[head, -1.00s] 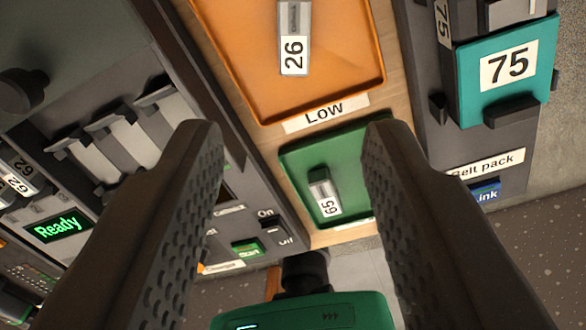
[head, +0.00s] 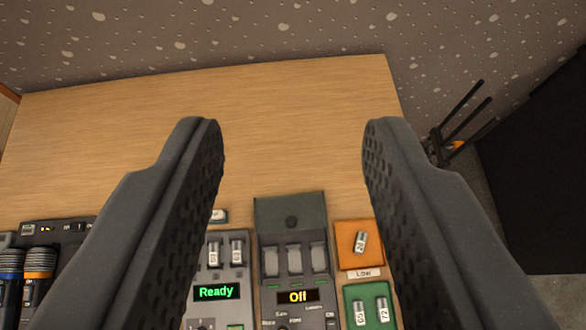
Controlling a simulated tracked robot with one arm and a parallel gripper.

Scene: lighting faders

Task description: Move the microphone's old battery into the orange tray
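The orange tray (head: 347,229) lies on the wooden desk at the lower right and holds one small silver battery (head: 360,242). A microphone with a blue band (head: 11,262) and one with an orange band (head: 39,263) stand at the lower left, partly cut off. I cannot tell which microphone the task means, and no battery shows in either. My gripper (head: 293,122) is open and empty, its two dark fingers wide apart above the desk. The fingers hide parts of the desk.
A green tray (head: 370,292) with two batteries sits below the orange one. A unit showing Ready (head: 216,292) holds two batteries. A panel showing Off (head: 297,297) stands between. The back of the desk (head: 290,165) is clear. A dark stand (head: 466,122) is beyond it.

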